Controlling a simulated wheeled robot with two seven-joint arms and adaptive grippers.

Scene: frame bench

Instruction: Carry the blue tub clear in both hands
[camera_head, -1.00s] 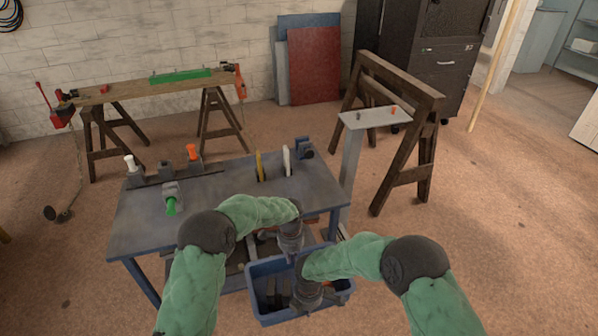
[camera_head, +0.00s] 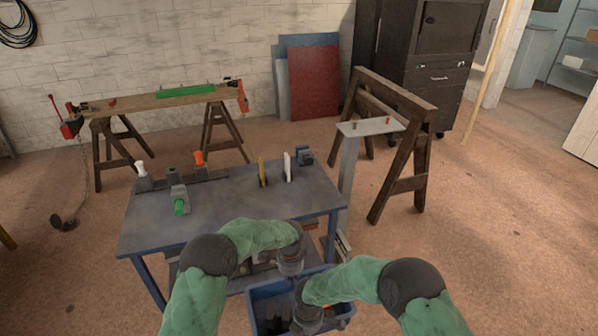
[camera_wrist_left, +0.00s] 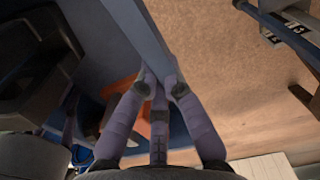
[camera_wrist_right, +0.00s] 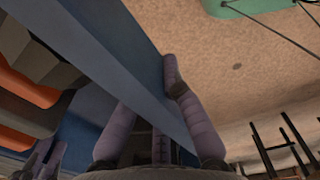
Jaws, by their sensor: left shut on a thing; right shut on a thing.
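The blue tub (camera_head: 256,304) is at the bottom middle of the head view, in front of the metal bench, its near side cut off by the picture edge. Dark pieces lie in it; the wrist views also show orange ones. My left gripper (camera_head: 290,266) is shut on the tub's far rim. In the left wrist view its fingers (camera_wrist_left: 160,88) straddle the blue wall (camera_wrist_left: 138,30). My right gripper (camera_head: 307,316) is shut on the near rim. In the right wrist view its fingers (camera_wrist_right: 160,105) close around the wall (camera_wrist_right: 115,45). What is beneath the tub is hidden.
The metal bench (camera_head: 235,205), with clamps and upright plates on top and a lower shelf, stands just beyond the tub. A wooden trestle (camera_head: 405,186) with a metal stand (camera_head: 352,160) is at right. Open floor (camera_head: 500,250) lies to the right.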

